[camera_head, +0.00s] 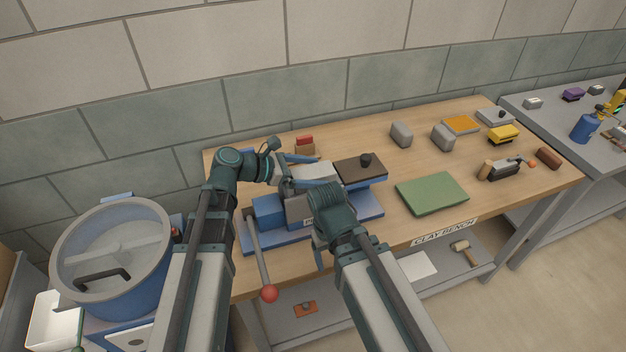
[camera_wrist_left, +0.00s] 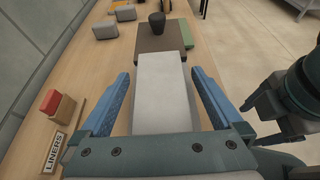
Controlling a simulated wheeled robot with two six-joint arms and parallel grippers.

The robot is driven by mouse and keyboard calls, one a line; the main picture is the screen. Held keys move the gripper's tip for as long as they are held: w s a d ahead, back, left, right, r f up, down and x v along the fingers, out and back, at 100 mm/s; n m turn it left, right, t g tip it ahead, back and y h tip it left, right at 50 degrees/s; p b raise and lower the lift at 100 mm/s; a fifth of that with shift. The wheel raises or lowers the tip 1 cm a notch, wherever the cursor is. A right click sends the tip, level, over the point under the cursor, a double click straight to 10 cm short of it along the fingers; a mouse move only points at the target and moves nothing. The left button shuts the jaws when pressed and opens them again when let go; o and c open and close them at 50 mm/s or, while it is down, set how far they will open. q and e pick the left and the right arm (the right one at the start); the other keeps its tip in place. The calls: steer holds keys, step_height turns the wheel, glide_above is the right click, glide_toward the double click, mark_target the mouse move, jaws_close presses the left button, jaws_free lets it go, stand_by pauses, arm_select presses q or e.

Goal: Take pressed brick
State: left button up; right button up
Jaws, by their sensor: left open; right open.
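A pale grey pressed brick (camera_head: 318,174) lies on the blue press (camera_head: 370,208) on the clay bench, partly hidden by my arms in the head view. In the left wrist view the brick (camera_wrist_left: 162,92) lies lengthwise between the two blue fingers of my left gripper (camera_wrist_left: 162,88). The left gripper (camera_head: 303,171) is open, with a finger on each side and visible gaps to the brick. The brown press lid (camera_head: 360,170) with a black knob is just beyond the brick. My right gripper (camera_head: 319,250) is lower, at the front of the press, its fingers partly hidden.
A press lever with a red ball (camera_head: 269,293) sticks out over the bench front. A green mat (camera_head: 432,194) lies to the right, grey blocks (camera_head: 402,134) behind it. A red-topped liners box (camera_head: 305,146) stands close behind the left gripper. A blue drum (camera_head: 115,260) stands left.

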arm_select(q)
jaws_close()
stand_by(0.4)
steer(key=shift+r, duration=0.25)
